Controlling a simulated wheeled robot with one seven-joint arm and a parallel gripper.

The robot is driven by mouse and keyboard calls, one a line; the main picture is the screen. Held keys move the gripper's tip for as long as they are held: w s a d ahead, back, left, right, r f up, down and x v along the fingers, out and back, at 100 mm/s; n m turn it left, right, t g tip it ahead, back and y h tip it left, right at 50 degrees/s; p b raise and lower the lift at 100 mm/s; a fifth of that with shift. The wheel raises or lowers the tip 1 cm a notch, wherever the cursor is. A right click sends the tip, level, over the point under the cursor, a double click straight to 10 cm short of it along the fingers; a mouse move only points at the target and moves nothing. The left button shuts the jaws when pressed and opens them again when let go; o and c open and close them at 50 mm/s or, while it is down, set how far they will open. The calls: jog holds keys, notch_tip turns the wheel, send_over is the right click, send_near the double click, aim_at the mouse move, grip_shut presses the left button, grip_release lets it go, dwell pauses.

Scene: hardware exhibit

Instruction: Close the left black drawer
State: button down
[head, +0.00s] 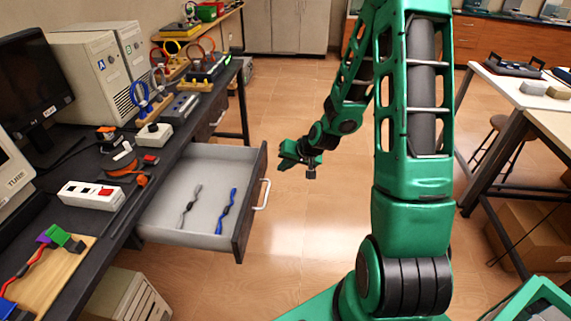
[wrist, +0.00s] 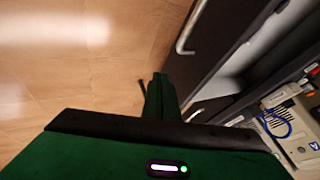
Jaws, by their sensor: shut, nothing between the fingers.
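The left black drawer (head: 247,212) is pulled out from under the black bench in the head view. Its light grey inside holds a grey cable and a blue cable. A pale bar handle (head: 264,194) is on its front. My gripper (head: 287,161) is shut and empty, in the air to the right of the drawer front and apart from it. In the wrist view my gripper (wrist: 157,85) shows beside the dark drawer front, with the drawer handle (wrist: 188,28) at the upper right. The fingertips are small and dark there.
The black bench (head: 122,215) carries a monitor, beige computer towers (head: 92,75), a white power strip (head: 91,195) and several cable stands. A second drawer front (head: 203,130) is farther along. Tiled floor right of the drawer is clear. White tables (head: 510,95) stand at the right.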

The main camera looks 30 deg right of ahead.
aim_at(263, 173)
jog(key=shift+w+a+f, duration=0.8)
jog(key=shift+w+a, duration=0.2)
jog(key=shift+w, duration=0.15)
jog(key=shift+w+a+f, duration=0.8)
jog(key=shift+w+a, duration=0.15)
jog(key=shift+w, duration=0.15)
